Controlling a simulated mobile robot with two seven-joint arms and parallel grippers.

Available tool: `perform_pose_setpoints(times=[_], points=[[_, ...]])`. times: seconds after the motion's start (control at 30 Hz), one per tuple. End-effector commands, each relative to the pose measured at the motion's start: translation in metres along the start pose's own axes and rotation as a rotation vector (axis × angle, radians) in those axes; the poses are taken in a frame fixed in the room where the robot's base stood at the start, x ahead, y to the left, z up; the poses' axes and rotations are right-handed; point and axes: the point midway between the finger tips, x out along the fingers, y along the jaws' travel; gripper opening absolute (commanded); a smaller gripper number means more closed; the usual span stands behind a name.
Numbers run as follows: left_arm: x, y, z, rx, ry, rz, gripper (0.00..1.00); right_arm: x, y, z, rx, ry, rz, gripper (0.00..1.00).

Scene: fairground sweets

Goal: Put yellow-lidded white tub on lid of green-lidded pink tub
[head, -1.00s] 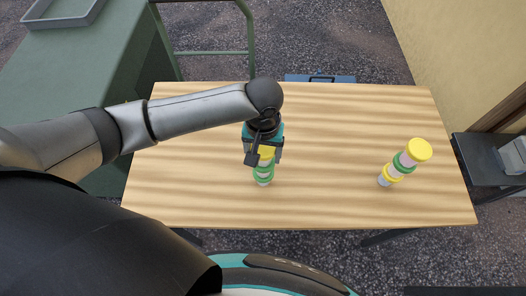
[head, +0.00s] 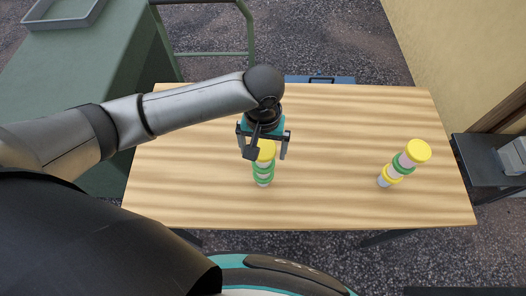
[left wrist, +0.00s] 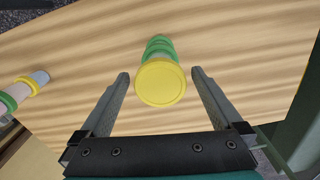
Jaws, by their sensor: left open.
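A yellow-lidded tub (head: 267,149) is the top piece of a stack in the middle of the table. Its pale body is mostly hidden under the lid. Below it are green-lidded tubs (head: 263,178), stacked in contact; their body colours are hard to tell. The left wrist view shows the yellow lid (left wrist: 161,84) from above, with the green lids (left wrist: 158,46) behind it. My left gripper (head: 264,153) is open, its fingers apart on either side of the yellow lid and not touching it. My right gripper is not in view.
A second stack (head: 404,163) of yellow- and green-lidded tubs stands at the table's right. The wooden table (head: 330,120) is otherwise clear. A green bench (head: 95,80) with a grey tray (head: 62,22) is at the back left, and a dark side table (head: 490,165) is at the right.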

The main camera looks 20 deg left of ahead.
Motion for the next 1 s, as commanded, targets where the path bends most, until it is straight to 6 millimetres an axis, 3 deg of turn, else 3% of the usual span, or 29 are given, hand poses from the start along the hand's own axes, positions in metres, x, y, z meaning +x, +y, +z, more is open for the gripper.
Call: perform_pose_setpoints(times=[0.2, 0.4, 0.6, 1.0], points=[[-0.051, 0.001, -0.001, 0.001, 0.003, 0.003, 1.00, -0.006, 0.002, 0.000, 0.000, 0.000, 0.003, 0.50], [-0.081, 0.001, -0.001, -0.001, 0.001, 0.001, 1.00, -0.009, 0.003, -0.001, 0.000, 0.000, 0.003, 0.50], [-0.090, 0.000, 0.000, -0.001, -0.001, 0.001, 1.00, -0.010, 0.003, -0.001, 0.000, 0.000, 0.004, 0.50], [-0.090, 0.001, 0.000, -0.001, -0.001, 0.000, 1.00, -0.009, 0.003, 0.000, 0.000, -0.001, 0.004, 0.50]])
